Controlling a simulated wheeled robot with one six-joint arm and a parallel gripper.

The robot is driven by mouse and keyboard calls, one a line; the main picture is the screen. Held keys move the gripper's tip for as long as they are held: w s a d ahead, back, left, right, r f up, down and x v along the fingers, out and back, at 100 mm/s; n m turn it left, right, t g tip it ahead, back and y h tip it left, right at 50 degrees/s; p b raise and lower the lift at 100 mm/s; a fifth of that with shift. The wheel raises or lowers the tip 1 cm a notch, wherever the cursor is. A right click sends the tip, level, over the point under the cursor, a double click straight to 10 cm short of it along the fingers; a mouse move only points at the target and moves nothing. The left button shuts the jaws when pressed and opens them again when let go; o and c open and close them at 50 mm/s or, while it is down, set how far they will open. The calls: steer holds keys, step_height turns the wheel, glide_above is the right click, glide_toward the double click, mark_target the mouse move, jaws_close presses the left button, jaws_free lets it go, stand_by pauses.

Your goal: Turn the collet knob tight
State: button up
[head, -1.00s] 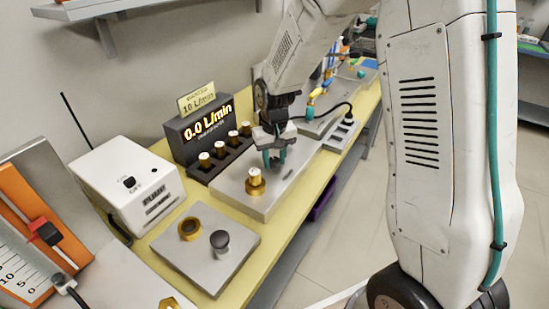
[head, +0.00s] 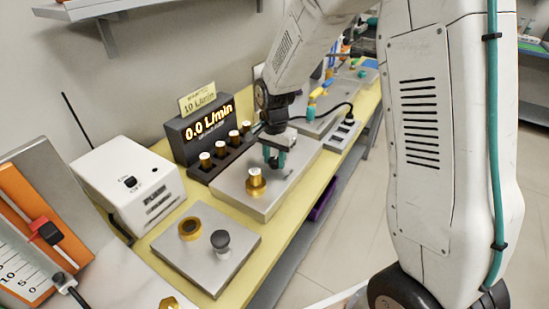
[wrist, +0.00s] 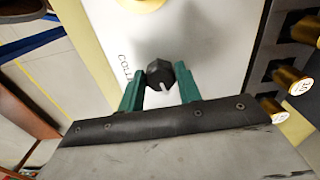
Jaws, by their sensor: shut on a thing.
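The collet knob (wrist: 159,77) is a dark, faceted knob with a white pointer mark, on a pale metal plate. Part of a printed label starting "COLL" (wrist: 125,68) shows beside it. My gripper (wrist: 163,82) has its two green fingers on either side of the knob and is shut on it. In the head view my gripper (head: 274,160) points down at the far part of the metal plate (head: 240,200), and its fingers hide the knob there. A brass fitting with a white top (head: 255,184) stands on the same plate, nearer the camera.
A dark display box (head: 207,128) reads 0.0 L/min, with several brass pieces (head: 220,150) in a rack before it. A white switch box (head: 130,185) and a plate with a grey knob (head: 220,240) stand nearer. The yellow bench (head: 290,205) edge runs along the right.

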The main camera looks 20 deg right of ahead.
mark_target(274, 160)
steer(key=shift+m, duration=0.6)
steer(key=o, duration=1)
step_height(274, 160, up, 8)
steer(key=shift+f, duration=0.1)
